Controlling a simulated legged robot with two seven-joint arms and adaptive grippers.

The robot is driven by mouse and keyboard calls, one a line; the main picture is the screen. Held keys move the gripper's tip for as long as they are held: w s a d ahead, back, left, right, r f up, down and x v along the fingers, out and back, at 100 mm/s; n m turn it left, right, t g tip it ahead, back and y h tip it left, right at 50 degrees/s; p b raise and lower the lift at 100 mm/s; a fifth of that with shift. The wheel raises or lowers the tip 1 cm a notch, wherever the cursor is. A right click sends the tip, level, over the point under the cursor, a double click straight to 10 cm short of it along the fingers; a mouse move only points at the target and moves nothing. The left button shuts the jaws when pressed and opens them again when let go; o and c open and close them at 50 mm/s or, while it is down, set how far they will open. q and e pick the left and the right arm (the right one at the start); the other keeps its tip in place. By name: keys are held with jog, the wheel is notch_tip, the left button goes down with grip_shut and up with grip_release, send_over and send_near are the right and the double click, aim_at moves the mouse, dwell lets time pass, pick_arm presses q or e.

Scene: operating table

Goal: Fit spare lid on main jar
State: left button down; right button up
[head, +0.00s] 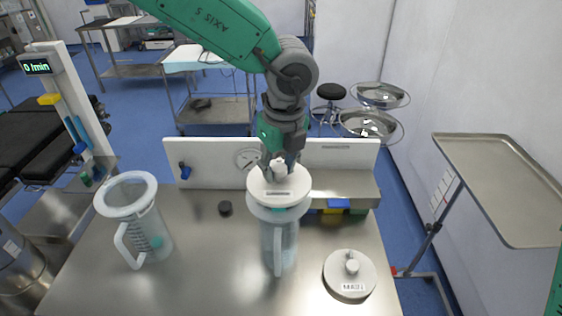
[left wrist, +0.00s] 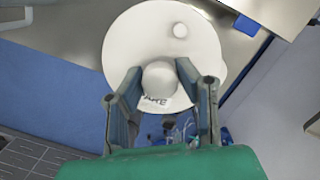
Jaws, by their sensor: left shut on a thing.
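My left gripper (head: 279,168) is shut on the knob of a white round lid (head: 268,195). In the left wrist view its fingers (left wrist: 164,85) sit on both sides of the knob, and a partly hidden label on the lid (left wrist: 130,45) ends in "ARE". The lid is roughly level over a clear jar with a handle (head: 278,250) at the middle of the table. Whether it touches the jar's rim or hovers just above cannot be told. Another white lid (head: 337,273), with a label, lies on the table at right. My right gripper is not in view.
An open clear jug (head: 126,196) with a handle stands on the steel table (head: 200,280) at left. A small dark knob-like object (head: 225,208) lies between. Behind are a white back panel (head: 215,165) and blue and yellow blocks (head: 338,204). A metal tray (head: 500,180) stands off to the right.

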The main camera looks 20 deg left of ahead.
pick_arm(q)
jog(key=shift+a+f, duration=0.2)
jog(key=shift+f, duration=0.2)
jog(key=shift+d, duration=0.25)
jog(key=shift+s+a, duration=0.1)
jog(key=shift+a, duration=0.1)
dwell(0.4)
jog(key=shift+d+p, duration=0.1)
jog(key=shift+p, duration=0.55)
dwell(0.6)
jog(key=shift+f+b, duration=0.6)
jog(key=shift+f, duration=0.45)
jog(key=c, duration=1.1)
grip_release()
